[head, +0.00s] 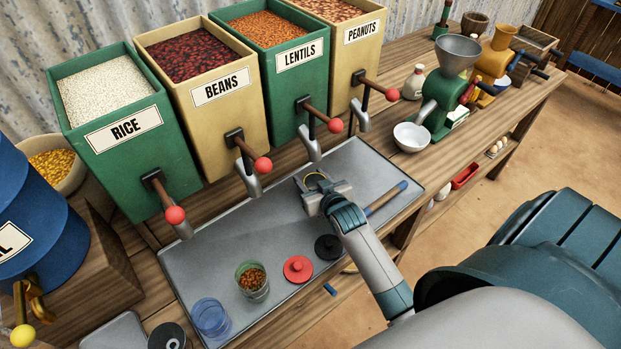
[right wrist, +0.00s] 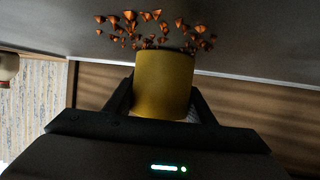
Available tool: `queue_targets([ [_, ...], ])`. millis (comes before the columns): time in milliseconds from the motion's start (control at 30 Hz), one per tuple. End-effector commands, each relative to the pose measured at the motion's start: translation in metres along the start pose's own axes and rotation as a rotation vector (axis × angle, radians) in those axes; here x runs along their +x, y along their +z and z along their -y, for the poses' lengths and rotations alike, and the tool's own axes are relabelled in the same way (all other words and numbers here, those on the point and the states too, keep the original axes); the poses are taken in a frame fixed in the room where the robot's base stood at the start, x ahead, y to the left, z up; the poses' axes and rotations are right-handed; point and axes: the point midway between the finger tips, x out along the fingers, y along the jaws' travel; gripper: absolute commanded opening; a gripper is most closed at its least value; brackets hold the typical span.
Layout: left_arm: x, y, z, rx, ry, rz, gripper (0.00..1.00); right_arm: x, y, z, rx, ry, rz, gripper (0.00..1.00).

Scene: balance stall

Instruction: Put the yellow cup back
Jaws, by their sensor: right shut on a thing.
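The yellow cup shows in the head view only as a thin yellow rim (head: 317,177) at the tip of my right gripper (head: 320,188). It is over the grey metal tray (head: 220,255), in front of the lentils bin. In the right wrist view the yellow cup (right wrist: 163,85) sits between the dark fingers, which are shut on it. Several small orange-brown pieces (right wrist: 150,30) show around and beyond the cup's far end; whether they lie loose or are in the air, I cannot tell. My left gripper is out of view.
Green cup with brown bits (head: 252,283), clear blue cup (head: 211,318), red lid (head: 298,268) and black lid (head: 328,247) stand near the tray's front. Four-bin row behind has red-knobbed levers, such as the lentils lever (head: 334,125). White bowl (head: 410,137) stands right. The tray's left middle is bare.

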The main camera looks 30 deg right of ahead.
Motion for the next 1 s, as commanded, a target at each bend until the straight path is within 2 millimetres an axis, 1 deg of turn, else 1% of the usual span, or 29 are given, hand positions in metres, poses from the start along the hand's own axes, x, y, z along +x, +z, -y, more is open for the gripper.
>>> queue_targets([
  [33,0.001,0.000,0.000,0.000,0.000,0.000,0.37,0.001,0.002,0.000,0.000,0.000,0.000,0.22],
  [67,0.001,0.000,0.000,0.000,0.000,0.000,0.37,0.001,0.002,0.000,0.000,0.000,0.000,0.52],
  [100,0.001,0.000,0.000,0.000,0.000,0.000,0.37,0.001,0.002,0.000,0.000,0.000,0.000,0.61],
  [133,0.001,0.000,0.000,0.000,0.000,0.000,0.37,0.001,0.002,0.000,0.000,0.000,0.000,0.68],
  [467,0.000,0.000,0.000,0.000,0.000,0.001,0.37,0.000,0.001,0.000,0.000,0.000,0.000,0.68],
  [567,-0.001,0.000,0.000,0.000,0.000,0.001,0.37,-0.001,-0.002,0.000,0.000,0.000,0.000,0.68],
  [633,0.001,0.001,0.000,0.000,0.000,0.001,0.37,-0.004,0.000,0.000,0.000,0.000,0.001,0.68],
  [767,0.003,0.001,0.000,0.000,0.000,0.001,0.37,-0.016,0.001,0.000,0.000,0.000,0.000,0.68],
  [867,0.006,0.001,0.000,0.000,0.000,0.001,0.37,-0.028,0.001,0.000,0.000,0.000,0.000,0.68],
  [1000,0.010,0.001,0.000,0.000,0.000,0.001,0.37,-0.050,0.001,0.000,0.001,0.000,0.000,0.68],
])
